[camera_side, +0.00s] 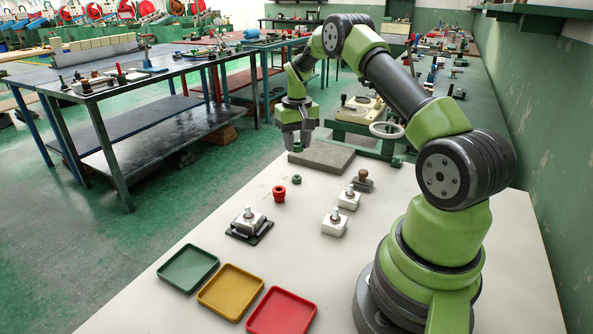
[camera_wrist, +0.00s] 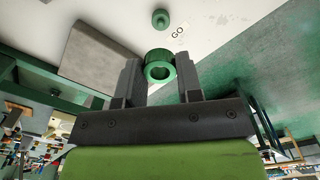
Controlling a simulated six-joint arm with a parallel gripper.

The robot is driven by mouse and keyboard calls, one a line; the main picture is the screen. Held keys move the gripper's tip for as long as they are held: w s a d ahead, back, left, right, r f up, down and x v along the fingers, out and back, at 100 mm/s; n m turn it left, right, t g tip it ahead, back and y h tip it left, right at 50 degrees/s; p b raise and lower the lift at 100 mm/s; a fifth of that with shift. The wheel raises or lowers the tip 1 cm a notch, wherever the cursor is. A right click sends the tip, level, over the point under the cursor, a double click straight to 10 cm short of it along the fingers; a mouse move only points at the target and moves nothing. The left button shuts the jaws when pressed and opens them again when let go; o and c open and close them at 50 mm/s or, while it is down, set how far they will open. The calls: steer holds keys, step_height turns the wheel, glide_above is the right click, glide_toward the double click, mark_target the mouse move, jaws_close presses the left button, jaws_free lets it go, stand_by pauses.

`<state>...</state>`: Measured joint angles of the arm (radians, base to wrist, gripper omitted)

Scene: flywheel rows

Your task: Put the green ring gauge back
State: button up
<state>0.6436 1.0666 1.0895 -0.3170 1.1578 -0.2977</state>
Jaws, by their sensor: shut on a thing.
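My gripper (camera_side: 296,143) is shut on the green ring gauge (camera_wrist: 160,68). In the wrist view the ring sits between the two grey fingertips, with its dark bore showing. In the side view the fingers point down and hold the ring above the white table, near the grey plate. A small green round piece with a raised middle (camera_wrist: 160,18) stands on the table, apart from the held ring. It also shows in the side view (camera_side: 297,179), below and in front of my gripper.
A red ring-like piece (camera_side: 279,193) stands left of the green piece. A grey plate (camera_side: 321,157) lies behind it. White blocks with posts (camera_side: 335,223) stand to the right, a block on a black base (camera_side: 249,226) nearer. Green, yellow and red trays (camera_side: 282,312) line the front.

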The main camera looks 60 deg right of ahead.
step_height(320, 180, down, 7)
stand_by(0.3)
steer(key=shift+f, duration=0.45)
steer(key=o, duration=1.1)
steer(key=shift+c, duration=0.2)
